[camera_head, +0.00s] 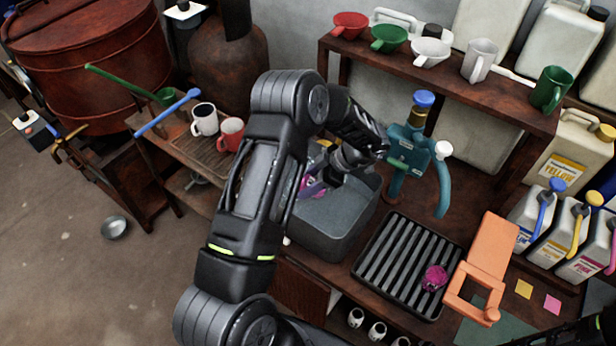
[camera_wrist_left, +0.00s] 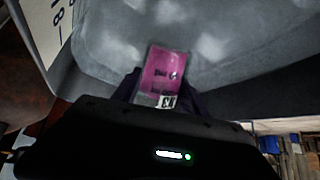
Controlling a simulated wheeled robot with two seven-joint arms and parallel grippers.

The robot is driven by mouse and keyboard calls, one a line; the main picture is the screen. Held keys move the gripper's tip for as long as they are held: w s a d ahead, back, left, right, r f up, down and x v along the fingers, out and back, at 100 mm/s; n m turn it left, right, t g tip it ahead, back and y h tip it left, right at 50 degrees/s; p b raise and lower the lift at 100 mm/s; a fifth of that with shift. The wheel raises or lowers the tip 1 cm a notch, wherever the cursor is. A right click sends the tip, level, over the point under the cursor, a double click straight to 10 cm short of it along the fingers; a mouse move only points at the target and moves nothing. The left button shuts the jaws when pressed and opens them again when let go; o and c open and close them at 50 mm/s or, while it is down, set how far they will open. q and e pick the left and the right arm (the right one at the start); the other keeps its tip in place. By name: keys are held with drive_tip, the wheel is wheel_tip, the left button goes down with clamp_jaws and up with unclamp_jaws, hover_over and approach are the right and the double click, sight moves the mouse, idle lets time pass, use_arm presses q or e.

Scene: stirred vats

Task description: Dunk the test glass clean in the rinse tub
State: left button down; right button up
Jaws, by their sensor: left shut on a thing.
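My left gripper (camera_head: 322,182) reaches down over the grey rinse tub (camera_head: 322,236) and is mostly hidden by my own arm. It is shut on the test glass (camera_wrist_left: 164,72), a small clear piece filled with magenta and carrying a printed label. In the head view a bit of the glass's magenta (camera_head: 309,189) shows beside the gripper, within the tub's outline. In the wrist view the glass sits between the fingers (camera_wrist_left: 162,88), against the tub's grey inside (camera_wrist_left: 215,35). I cannot tell whether it touches the water.
A black slatted rack (camera_head: 393,256) right of the tub bears a magenta object (camera_head: 434,278). A teal pump (camera_head: 408,143) stands behind, an orange clamp-like piece (camera_head: 492,252) to the right. Mugs (camera_head: 204,119) stand at left; a shelf (camera_head: 440,80) with funnels overhangs the back.

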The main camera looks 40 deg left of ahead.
use_arm(q)
drive_tip(key=shift+f+b, duration=1.4)
drive_tip(key=shift+f, duration=0.7)
drive_tip(key=shift+f, duration=0.15)
wheel_tip(320, 180, up, 3)
drive_tip(key=p, duration=0.3)
drive_tip(key=shift+r+p, duration=0.65)
drive_tip(key=shift+r, duration=0.75)
wheel_tip(320, 180, up, 12)
idle(0.4)
